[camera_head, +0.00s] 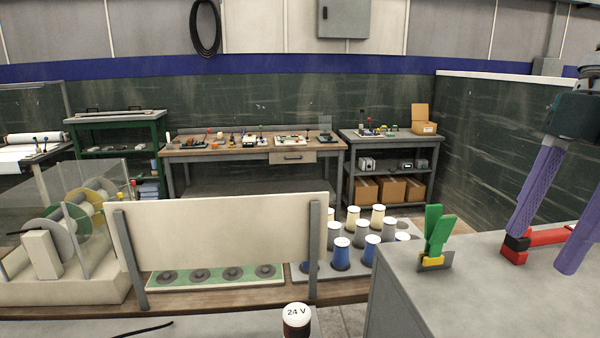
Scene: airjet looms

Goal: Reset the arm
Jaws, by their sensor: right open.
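My right gripper (541,251) comes in from the upper right with a dark teal body and two purple fingers. Its fingers are spread apart, pointing down over the grey cabinet top (440,310). A red part (549,236) with a black and red block at its left end lies between and partly behind the fingers; I cannot tell whether they touch it. A green-handled tool (436,228) with a yellow and grey base stands left of the gripper, apart from it. My left gripper is out of view.
A white-topped cylinder marked 24 V (296,318) stands at the bottom. A cream panel (220,245) on grey posts and a machine with discs (60,245) are at left. White and blue cones (341,252) stand in the middle. Workbenches (250,150) line the back wall.

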